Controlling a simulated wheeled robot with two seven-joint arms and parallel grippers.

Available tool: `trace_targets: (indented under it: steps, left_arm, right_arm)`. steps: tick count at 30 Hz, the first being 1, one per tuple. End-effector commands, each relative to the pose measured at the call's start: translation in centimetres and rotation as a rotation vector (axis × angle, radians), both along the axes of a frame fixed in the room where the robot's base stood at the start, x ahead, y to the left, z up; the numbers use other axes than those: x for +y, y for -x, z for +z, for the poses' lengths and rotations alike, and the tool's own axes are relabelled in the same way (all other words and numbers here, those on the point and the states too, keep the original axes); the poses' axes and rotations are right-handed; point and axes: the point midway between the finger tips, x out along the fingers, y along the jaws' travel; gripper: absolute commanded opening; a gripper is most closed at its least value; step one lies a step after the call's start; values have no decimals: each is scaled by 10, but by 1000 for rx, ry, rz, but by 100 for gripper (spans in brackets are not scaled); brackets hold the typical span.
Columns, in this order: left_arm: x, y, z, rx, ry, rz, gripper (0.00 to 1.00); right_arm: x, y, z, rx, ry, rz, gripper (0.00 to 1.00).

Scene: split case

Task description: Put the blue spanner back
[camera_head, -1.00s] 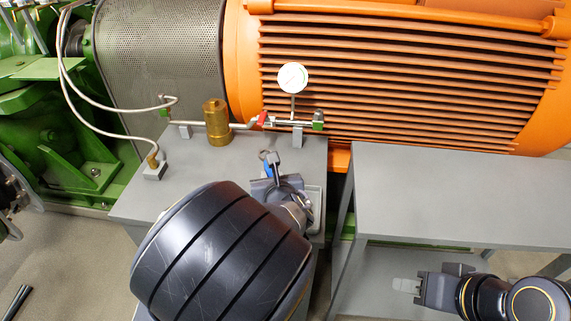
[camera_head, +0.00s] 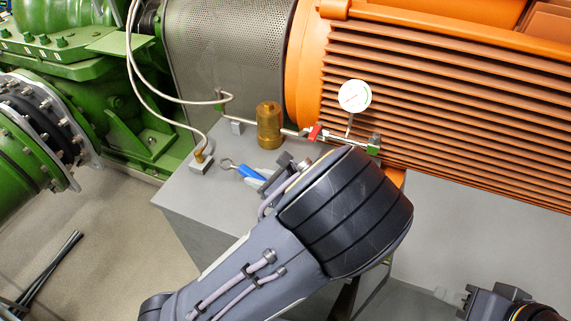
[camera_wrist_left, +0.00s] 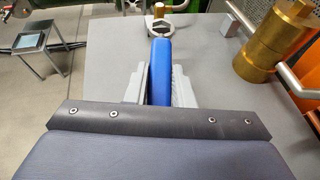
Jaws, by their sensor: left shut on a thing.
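The blue spanner (camera_head: 250,173) has a blue handle and a metal ring end, which points left in the head view. It also shows in the left wrist view (camera_wrist_left: 160,62), its ring end pointing away from me. My left gripper (camera_head: 262,182) is shut on the handle, with a finger on each side of it in the left wrist view (camera_wrist_left: 160,88). The spanner is over the grey bench top (camera_head: 190,185); I cannot tell its height above it. My right gripper (camera_head: 458,297) is at the bottom right, away from the spanner; its finger gap is unclear.
The orange motor (camera_head: 450,95) is behind. My left arm hides the bench's right part.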

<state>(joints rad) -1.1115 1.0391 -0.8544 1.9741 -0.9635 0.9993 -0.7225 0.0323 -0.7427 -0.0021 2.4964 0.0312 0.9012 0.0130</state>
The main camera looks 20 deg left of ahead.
Motion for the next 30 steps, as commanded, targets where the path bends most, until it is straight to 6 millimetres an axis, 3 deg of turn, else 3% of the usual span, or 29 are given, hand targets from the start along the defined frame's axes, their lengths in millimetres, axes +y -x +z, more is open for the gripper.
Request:
trace_targets:
  steps: [5, 11, 30]
  left_arm:
    - [16, 29, 3, -3, -9, 196, 0]
    - [18, 37, -3, -5, -9, 244, 0]
    - [18, 36, -65, -5, -9, 239, 0]
  right_arm:
    - [0, 0, 12, 0, 0, 0, 36]
    - [0, 0, 8, 0, 0, 0, 36]
    - [0, 0, -58, 0, 0, 0, 36]
